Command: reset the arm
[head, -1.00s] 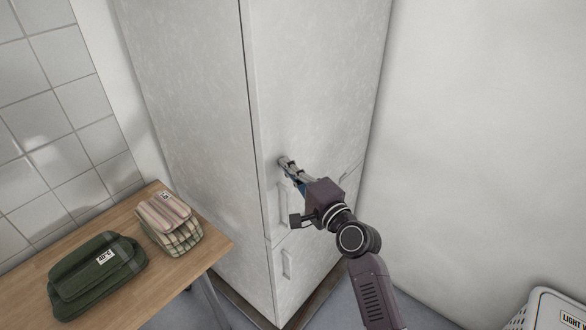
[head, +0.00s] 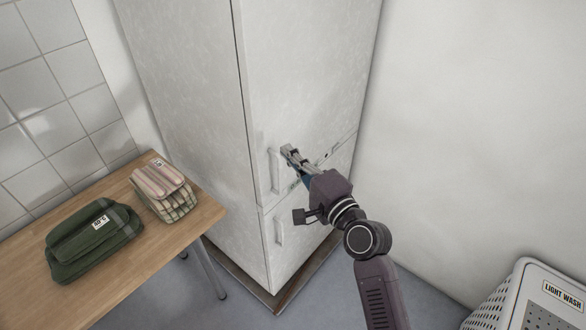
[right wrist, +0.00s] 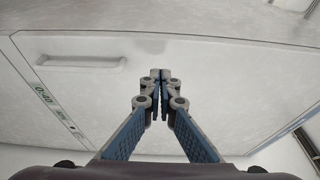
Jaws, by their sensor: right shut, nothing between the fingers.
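My right gripper (head: 289,152) is in front of the tall white fridge-like cabinet (head: 190,100), close to the top of the upper handle (head: 275,172) and slightly right of it. In the right wrist view its fingers (right wrist: 160,76) are together at the tips, with nothing between them. A pale door with a bar handle (right wrist: 82,63) lies beyond them there. Whether the fingertips touch the door cannot be told. Both doors look closed. My left gripper is in neither view.
A wooden table (head: 130,262) at left bears a green folded bundle (head: 92,243) and a striped bundle (head: 163,190). A white perforated basket (head: 530,300), labelled "LIGHT WASH", stands at lower right. The lower handle (head: 279,230) is below my arm's height. A bare wall (head: 480,130) is at right.

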